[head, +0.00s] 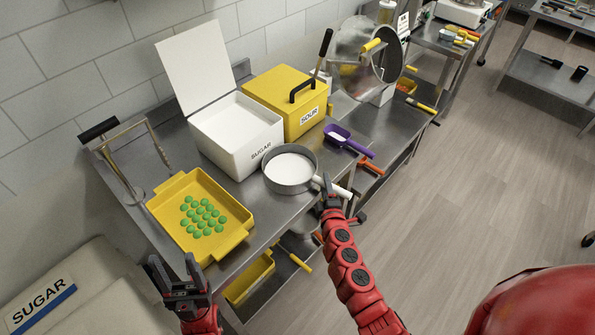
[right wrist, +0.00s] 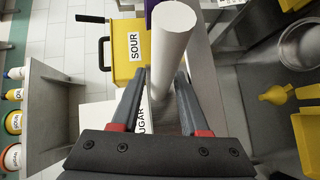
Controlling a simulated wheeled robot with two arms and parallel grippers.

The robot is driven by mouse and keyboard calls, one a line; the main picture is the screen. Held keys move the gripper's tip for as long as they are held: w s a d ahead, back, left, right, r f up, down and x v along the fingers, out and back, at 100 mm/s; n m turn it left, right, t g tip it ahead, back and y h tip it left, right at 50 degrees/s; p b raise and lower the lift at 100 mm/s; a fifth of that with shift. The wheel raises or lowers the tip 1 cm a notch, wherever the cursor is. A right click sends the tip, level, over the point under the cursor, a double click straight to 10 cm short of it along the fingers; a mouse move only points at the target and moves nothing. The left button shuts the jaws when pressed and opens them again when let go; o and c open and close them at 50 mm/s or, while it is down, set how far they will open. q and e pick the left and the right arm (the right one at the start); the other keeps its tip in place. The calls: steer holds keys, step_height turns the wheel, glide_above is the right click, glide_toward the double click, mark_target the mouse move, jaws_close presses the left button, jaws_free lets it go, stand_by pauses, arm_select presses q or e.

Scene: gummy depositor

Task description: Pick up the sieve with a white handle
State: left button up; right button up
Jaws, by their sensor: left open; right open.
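The sieve (head: 290,183) is a round grey metal pan with white powder in it. It sits at the front edge of the steel table, and its white handle (head: 338,189) points right, past the edge. My right gripper (head: 337,202) is open at the handle. In the right wrist view, the white handle (right wrist: 174,35) shows between the spread fingers (right wrist: 158,88), which are not closed on it; I cannot tell the exact depth. My left gripper (head: 179,279) is open and empty, in front of the yellow tray.
The yellow tray (head: 236,240) with green gummies stands left of the sieve. Behind are the open white sugar box (head: 217,142) and yellow sour box (head: 273,83). A purple scoop (head: 345,139) lies right of the sieve. Open floor (head: 480,180) lies to the right.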

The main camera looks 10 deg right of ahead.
steer(key=shift+w+f, duration=0.15)
steer(key=shift+w, duration=0.3)
jaws_close()
stand_by(1.1)
